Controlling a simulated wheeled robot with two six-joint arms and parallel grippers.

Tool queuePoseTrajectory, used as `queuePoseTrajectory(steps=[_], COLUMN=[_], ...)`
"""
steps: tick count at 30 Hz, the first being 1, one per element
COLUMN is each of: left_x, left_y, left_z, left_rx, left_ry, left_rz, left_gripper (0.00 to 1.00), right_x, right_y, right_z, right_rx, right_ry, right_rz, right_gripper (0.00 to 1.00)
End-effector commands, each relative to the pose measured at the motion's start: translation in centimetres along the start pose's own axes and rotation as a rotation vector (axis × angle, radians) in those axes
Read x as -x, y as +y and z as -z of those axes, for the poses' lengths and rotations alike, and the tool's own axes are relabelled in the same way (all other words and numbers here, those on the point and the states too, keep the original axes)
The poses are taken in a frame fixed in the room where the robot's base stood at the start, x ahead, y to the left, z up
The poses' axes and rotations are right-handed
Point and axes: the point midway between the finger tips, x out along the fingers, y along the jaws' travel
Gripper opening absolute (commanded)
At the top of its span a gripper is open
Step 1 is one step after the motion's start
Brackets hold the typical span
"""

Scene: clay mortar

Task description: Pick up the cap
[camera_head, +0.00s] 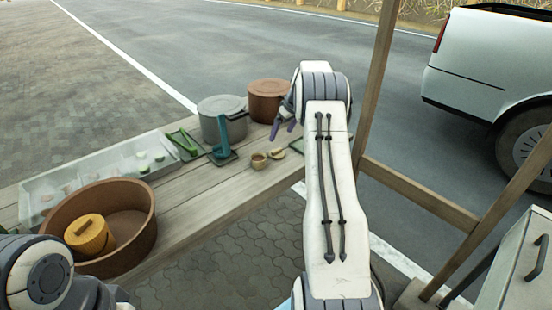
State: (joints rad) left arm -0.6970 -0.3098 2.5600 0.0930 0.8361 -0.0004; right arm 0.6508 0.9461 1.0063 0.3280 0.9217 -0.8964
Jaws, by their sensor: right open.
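I cannot tell for sure which thing is the cap. A small tan piece (277,153) lies on the wooden table beside a small brown cup (259,161) and may be it. My right gripper (283,129) is open and empty, with its dark fingers pointing down above the table, a little behind the tan piece and apart from it. My left arm shows only at the bottom left corner, and its fingertips are out of view.
A wide clay basin (140,235) holds a ribbed yellow object (89,236). A grey pot (221,122), a brown pot (268,100), a teal tool (222,154), green tongs (185,142) and a pale tray (110,157) crowd the table (205,195). Wooden posts stand right.

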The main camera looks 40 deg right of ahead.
Motion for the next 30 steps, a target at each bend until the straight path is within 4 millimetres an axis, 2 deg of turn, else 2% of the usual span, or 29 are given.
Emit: queuePoseTrajectory(steps=[2, 7, 16, 23, 30], left_x=[0.0, 0.4, 0.9, 1.5, 1.5], left_y=[0.0, 0.0, 0.1, 0.1, 0.1], left_z=[0.0, 0.0, 0.1, 0.1, 0.1], left_rx=[0.000, 0.000, 0.000, 0.000, 0.000], left_ry=[0.000, 0.000, 0.000, 0.000, 0.000], left_rz=[0.000, 0.000, 0.000, 0.000, 0.000], left_gripper=[0.37, 0.37, 0.37, 0.37, 0.37], right_x=[-1.1, -3.8, -6.3, -9.6, -10.5], right_y=[0.7, 0.7, 0.8, 1.0, 1.0], right_z=[-0.4, -0.2, -0.2, -0.3, -0.3], right_rx=[-0.004, -0.001, -0.002, -0.001, -0.002], right_ry=[0.002, 0.002, 0.002, 0.002, 0.004], right_rz=[-0.003, -0.003, -0.004, -0.003, -0.006], right_gripper=[0.95, 0.95, 0.95, 0.95, 0.95])
